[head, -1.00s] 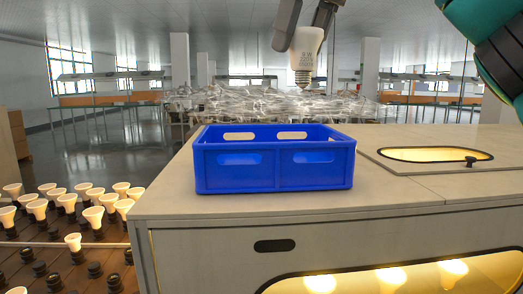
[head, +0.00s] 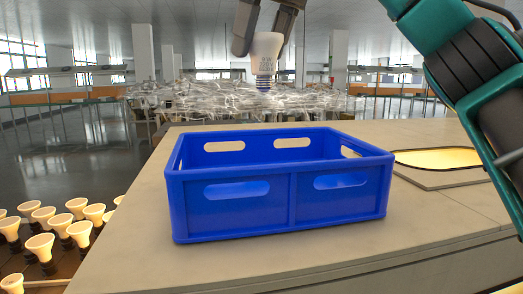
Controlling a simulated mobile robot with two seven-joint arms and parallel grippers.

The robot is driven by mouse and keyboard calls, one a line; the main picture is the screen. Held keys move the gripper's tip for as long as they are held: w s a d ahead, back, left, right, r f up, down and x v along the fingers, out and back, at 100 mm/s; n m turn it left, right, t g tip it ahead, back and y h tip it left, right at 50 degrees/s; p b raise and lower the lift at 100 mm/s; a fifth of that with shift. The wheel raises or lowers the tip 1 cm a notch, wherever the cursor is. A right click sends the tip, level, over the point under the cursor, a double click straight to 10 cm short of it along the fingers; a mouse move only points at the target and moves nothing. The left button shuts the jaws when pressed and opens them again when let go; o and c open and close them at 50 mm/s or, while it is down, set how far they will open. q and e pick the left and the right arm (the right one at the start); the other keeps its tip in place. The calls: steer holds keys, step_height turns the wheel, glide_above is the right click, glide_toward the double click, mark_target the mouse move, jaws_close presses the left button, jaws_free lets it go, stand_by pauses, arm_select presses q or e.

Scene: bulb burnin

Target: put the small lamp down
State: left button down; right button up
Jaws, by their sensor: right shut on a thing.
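The small lamp (head: 265,54) is a white bulb with a metal screw base pointing down. My right gripper (head: 262,30) comes in from the top and is shut on the bulb's upper part. The crate stands on the light bench top; the part of its floor hidden by the front wall cannot be seen. My left gripper is not in view.
The bench top (head: 135,240) is clear to the left of the crate. An opening with a glowing edge (head: 440,158) lies to the right. Several lit bulbs (head: 40,246) stand in a rack at the lower left. Clear wrapped goods (head: 200,103) lie behind.

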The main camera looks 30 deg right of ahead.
step_height(320, 180, down, 17)
steer(key=shift+f+b, duration=0.2)
steer(key=shift+b, duration=0.25)
steer(key=o, duration=1.1)
steer(key=shift+c, duration=0.2)
steer(key=shift+r, duration=0.2)
steer(key=v, duration=1.1)
steer(key=shift+r+p, duration=0.35)
steer(key=shift+p, duration=0.1)
steer(key=shift+s+d, duration=0.15)
